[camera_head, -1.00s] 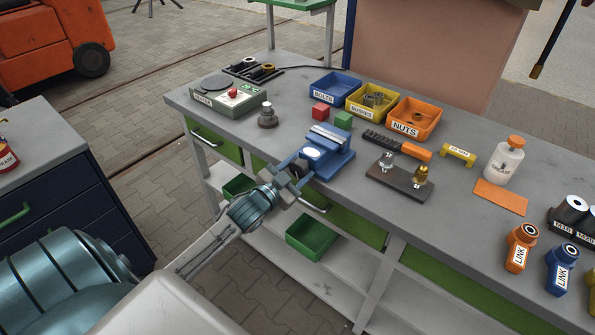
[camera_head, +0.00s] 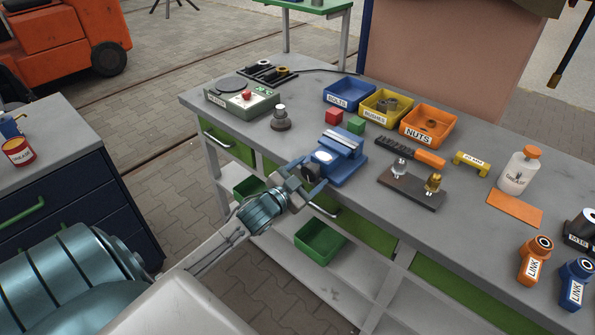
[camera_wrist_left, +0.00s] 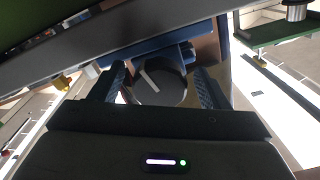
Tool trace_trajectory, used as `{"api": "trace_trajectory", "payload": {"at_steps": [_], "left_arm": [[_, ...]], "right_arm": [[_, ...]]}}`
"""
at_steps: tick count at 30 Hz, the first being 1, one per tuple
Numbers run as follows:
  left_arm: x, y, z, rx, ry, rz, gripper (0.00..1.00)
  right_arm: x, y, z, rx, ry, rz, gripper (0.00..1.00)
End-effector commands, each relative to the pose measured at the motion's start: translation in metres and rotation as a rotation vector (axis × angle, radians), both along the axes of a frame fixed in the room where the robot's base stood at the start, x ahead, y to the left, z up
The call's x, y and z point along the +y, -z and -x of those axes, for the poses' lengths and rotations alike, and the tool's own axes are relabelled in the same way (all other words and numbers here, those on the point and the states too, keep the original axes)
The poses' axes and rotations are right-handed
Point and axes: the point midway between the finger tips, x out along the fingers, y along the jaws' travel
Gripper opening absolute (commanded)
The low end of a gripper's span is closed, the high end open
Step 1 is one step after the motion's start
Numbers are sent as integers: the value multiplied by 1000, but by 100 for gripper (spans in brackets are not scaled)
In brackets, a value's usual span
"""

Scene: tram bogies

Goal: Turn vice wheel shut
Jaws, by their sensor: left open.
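The blue vice (camera_head: 342,157) sits at the front edge of the grey workbench in the head view, its jaws on top. Its dark round wheel (camera_head: 311,172) faces the front and is partly hidden by my left gripper (camera_head: 309,177). In the left wrist view the wheel (camera_wrist_left: 160,84) shows as a dark disc with a pale stripe that runs diagonally. My left gripper (camera_wrist_left: 160,88) is open, with one finger on each side of the wheel. I cannot tell whether the fingers touch its rim. My right gripper is not in view.
On the workbench (camera_head: 240,125), a tester box (camera_head: 240,97) and a dark weight (camera_head: 280,120) stand left of the vice. Red (camera_head: 334,116) and green (camera_head: 356,125) blocks lie behind it. A black fixture (camera_head: 410,188) stands to the right. A green bin (camera_head: 319,240) sits on the shelf below.

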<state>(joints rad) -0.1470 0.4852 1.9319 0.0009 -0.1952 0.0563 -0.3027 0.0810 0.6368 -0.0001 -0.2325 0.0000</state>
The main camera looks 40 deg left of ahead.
Motion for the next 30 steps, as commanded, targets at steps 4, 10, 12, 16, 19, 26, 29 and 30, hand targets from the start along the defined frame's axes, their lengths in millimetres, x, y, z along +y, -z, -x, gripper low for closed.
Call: {"api": "trace_trajectory", "payload": {"at_steps": [4, 10, 12, 16, 19, 26, 29, 30], "left_arm": [[1, 1, 12, 3, 0, -3, 70], [3, 4, 33, 3, 3, -5, 70], [3, 4, 40, 4, 2, -6, 70], [4, 3, 53, 1, 4, -6, 70], [5, 5, 65, 5, 3, -9, 70], [8, 4, 89, 6, 1, -11, 70], [8, 3, 96, 5, 1, -7, 70], [8, 3, 99, 5, 1, -5, 70]], "right_arm": [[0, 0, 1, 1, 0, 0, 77], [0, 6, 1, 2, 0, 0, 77], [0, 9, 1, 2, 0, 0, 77], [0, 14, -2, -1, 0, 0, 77], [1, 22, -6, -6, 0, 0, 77], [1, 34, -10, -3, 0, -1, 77], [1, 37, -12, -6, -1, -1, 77], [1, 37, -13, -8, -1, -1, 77]]}}
